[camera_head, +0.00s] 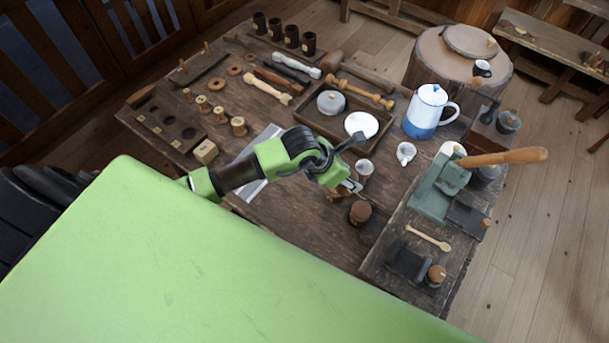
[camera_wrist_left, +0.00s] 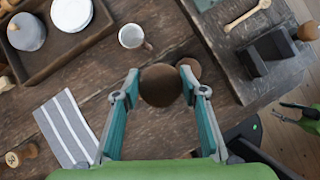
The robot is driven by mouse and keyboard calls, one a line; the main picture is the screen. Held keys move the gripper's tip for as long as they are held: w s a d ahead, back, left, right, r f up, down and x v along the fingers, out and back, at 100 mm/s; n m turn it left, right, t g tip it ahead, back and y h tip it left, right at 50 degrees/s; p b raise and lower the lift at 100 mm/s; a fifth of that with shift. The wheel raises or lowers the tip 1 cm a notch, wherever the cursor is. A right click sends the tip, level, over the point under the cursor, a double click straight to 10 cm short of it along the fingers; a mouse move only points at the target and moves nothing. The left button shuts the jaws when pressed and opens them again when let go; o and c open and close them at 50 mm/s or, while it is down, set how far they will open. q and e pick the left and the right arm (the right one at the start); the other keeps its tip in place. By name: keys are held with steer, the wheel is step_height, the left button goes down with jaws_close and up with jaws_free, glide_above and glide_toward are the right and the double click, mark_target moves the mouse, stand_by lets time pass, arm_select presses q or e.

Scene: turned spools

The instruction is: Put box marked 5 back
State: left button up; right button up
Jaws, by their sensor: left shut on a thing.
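My left gripper (camera_head: 350,186) is over the middle of the workbench, shut on a round brown wooden piece (camera_wrist_left: 160,86). In the left wrist view the piece sits between the two fingertips. In the head view the gripper partly hides it. No number can be read on it, so I cannot tell if it is the box marked 5. A second round brown wooden piece (camera_head: 360,212) stands close beside it, partly hidden in the left wrist view (camera_wrist_left: 188,69). A dark rack with round holes (camera_head: 170,125) lies at the bench's left. At the left wrist view's right edge, my right gripper (camera_wrist_left: 298,112) shows in part.
A white mug (camera_head: 365,170) stands just behind the gripper. A tray (camera_head: 309,113) with a grey lidded pot and white dish lies further back. A striped cloth (camera_head: 250,178) lies left. A green press with a wooden handle (camera_head: 435,190) stands right. Small spools (camera_head: 238,126) stand near the rack.

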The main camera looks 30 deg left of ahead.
arm_select(q)
steer(key=shift+w+a+r+n, duration=0.1)
steer(key=shift+r+n, duration=0.15)
steer(key=shift+n, duration=0.05)
steer(key=a+f+b, duration=0.2)
steer(key=a+f, duration=0.1)
steer(key=a, duration=0.1)
steer(key=w+a+f+b, duration=0.1)
steer(key=a+f+b, duration=0.2)
steer(key=a, duration=0.2)
steer(key=w+a+f+b, duration=0.1)
steer(key=a+f+b, duration=0.2)
steer(key=a, duration=0.1)
steer(key=shift+w+a+f, duration=0.1)
steer(key=shift+a+f, duration=0.1)
steer(key=shift+f, duration=0.05)
steer(key=f+b, duration=0.3)
steer(key=f, duration=0.1)
steer(key=shift+a, duration=0.3)
steer(key=shift+r, duration=0.2)
steer(key=o, duration=1.2)
